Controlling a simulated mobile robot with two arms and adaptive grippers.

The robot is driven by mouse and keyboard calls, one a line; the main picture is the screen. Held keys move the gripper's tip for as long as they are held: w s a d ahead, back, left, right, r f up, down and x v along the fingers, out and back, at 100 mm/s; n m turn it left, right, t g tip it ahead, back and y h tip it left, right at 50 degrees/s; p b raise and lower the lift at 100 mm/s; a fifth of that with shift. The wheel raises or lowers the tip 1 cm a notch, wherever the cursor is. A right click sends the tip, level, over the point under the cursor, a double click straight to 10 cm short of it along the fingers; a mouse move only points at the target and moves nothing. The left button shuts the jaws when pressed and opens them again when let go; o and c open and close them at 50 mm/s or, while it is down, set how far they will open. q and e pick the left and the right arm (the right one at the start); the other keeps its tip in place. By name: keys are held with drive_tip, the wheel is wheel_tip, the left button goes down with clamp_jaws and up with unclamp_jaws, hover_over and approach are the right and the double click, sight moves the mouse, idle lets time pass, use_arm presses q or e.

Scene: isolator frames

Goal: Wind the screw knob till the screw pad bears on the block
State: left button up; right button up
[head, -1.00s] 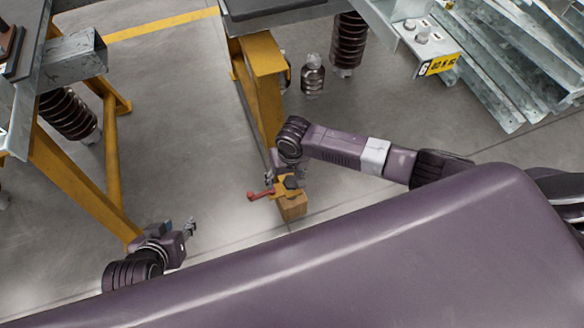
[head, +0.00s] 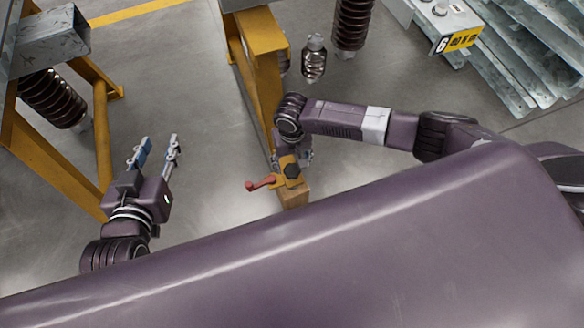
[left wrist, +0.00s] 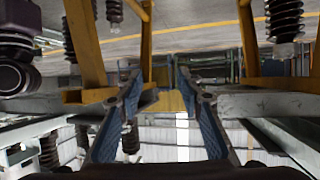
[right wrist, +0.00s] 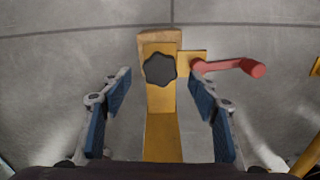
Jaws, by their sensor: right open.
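The black lobed screw knob (right wrist: 159,68) sits on a yellow fixture (right wrist: 161,135) in the right wrist view; it also shows in the head view (head: 292,171). The wooden block (head: 292,196) is at the fixture's end, partly covered by it. A red crank handle (right wrist: 236,66) sticks out beside the knob. The screw pad is hidden. My right gripper (right wrist: 157,82) is open, its fingers apart on either side of the knob and not visibly touching it. My left gripper (head: 157,146) is open and empty, well left of the fixture.
Yellow stand legs (head: 255,85) rise behind the fixture, and another yellow frame (head: 55,150) stands at the left. A dark ribbed insulator (head: 314,60) stands on the floor. Galvanised steel sections (head: 520,60) fill the back right. The floor between my grippers is clear.

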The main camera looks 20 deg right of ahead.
sight(292, 170)
wheel_tip(292, 170, down, 3)
drive_tip(key=shift+f+b, duration=0.1)
drive_tip(key=shift+b, duration=0.55)
use_arm(q)
wheel_tip(292, 170, up, 8)
drive_tip(key=w+d+t+h, duration=0.1)
drive_tip(key=w+t, duration=0.1)
drive_tip(key=t, duration=0.2)
drive_tip(key=shift+w+d+r, duration=0.15)
drive_tip(key=shift+w+d, duration=0.15)
drive_tip(key=shift+d, duration=0.05)
use_arm(e)
drive_tip(key=shift+f, duration=0.1)
